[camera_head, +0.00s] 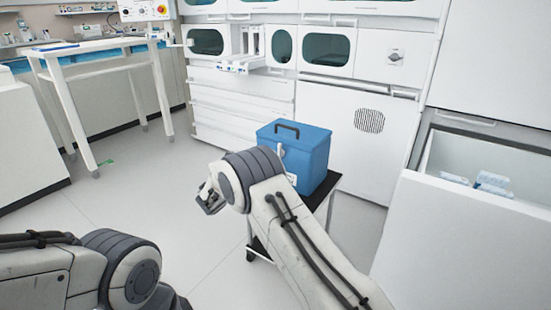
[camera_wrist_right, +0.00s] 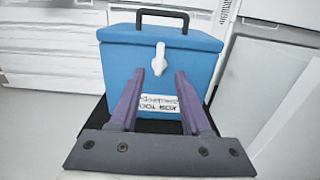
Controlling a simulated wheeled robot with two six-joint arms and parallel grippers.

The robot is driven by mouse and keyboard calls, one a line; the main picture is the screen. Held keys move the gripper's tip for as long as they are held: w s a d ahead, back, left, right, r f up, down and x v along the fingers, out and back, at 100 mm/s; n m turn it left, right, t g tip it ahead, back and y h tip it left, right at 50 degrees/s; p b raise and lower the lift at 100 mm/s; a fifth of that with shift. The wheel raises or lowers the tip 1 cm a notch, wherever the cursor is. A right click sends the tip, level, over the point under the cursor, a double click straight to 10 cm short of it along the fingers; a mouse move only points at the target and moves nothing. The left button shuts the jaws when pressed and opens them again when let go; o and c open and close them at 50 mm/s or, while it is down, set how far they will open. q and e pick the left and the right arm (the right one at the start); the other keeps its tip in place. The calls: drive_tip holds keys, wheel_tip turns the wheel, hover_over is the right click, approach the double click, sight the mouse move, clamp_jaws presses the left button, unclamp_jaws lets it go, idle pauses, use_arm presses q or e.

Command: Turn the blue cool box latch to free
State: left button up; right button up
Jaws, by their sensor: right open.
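The blue cool box (camera_head: 308,148) with a black handle stands on a small dark-topped stand in the head view, partly hidden behind my right arm. In the right wrist view the box (camera_wrist_right: 115,68) faces me with its lid down. Its white latch (camera_wrist_right: 160,58) sits upright at the front centre, across the lid edge. A white label lies below it. My right gripper (camera_wrist_right: 168,75) is open and empty, its two fingers pointing at the box front just below the latch; contact cannot be told. In the head view my right gripper (camera_head: 209,199) is small and partly hidden. My left gripper is not seen.
The stand (camera_head: 325,188) bears the box. White cabinets (camera_head: 240,100) are behind it. An open white chest (camera_head: 460,215) with pale blue packs inside is at the right. A white table (camera_head: 95,55) stands at the left.

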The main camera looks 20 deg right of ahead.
drive_tip(key=b+x, duration=0.1)
drive_tip(key=x, duration=0.6)
drive_tip(key=shift+w+d+b, duration=0.2)
drive_tip(key=shift+d+b, duration=0.05)
drive_tip(key=shift+b, duration=0.1)
clamp_jaws()
